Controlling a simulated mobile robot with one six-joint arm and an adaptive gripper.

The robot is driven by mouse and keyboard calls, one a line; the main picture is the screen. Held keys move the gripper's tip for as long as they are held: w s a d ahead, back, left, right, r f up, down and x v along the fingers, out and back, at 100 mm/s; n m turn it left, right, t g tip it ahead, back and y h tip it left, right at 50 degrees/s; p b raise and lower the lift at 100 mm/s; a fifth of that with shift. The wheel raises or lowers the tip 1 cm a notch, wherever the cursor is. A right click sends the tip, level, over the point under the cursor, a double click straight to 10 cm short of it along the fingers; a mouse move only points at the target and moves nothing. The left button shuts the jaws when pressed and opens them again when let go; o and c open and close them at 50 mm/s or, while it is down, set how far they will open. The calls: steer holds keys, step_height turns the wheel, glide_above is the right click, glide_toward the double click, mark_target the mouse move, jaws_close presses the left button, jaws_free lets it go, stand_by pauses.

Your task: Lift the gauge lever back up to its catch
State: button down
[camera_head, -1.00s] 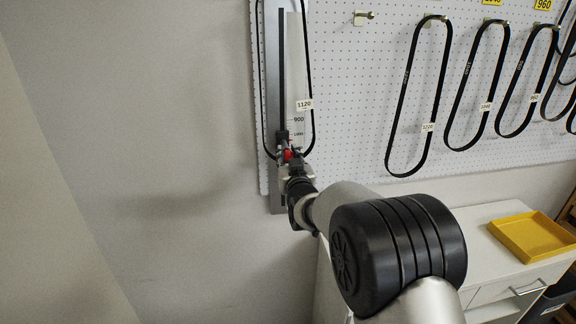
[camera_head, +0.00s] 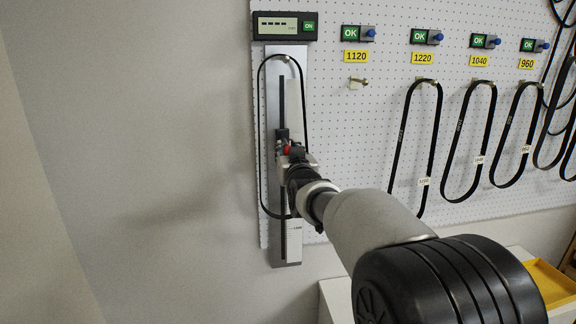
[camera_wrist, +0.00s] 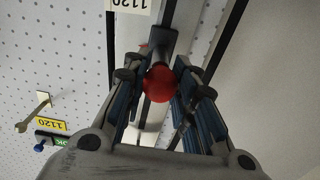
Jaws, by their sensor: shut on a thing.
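The gauge is a grey vertical rail (camera_head: 273,95) with a dark slot, mounted at the left end of the pegboard. Its lever ends in a red knob (camera_head: 287,150), and a dark slider (camera_head: 282,134) sits just above it, around the upper middle of the rail. My gripper (camera_head: 288,156) is shut on the red knob. In the wrist view the red knob (camera_wrist: 159,84) sits between the fingers of my gripper (camera_wrist: 160,97). A black belt (camera_head: 262,110) hangs in a loop over the gauge from a top hook. My gripper hides part of the scale.
A display box (camera_head: 285,25) with a green ON sign stands above the gauge. To the right are OK signs, yellow number labels, an empty hook (camera_head: 357,83) and several hanging belts (camera_head: 433,150). A yellow tray (camera_head: 552,284) lies at lower right. Plain wall is at left.

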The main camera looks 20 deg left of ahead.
step_height(320, 180, up, 17)
steer(key=p, duration=0.8)
steer(key=shift+f, duration=0.2)
steer(key=shift+r, duration=0.1)
steer(key=c, duration=1.8)
jaws_free()
steer(key=o, duration=0.3)
steer(key=shift+s+d, duration=0.1)
steer(key=shift+s, duration=0.05)
steer(key=shift+o, duration=1.3)
steer(key=shift+f, duration=0.3)
steer(key=v, duration=1.2)
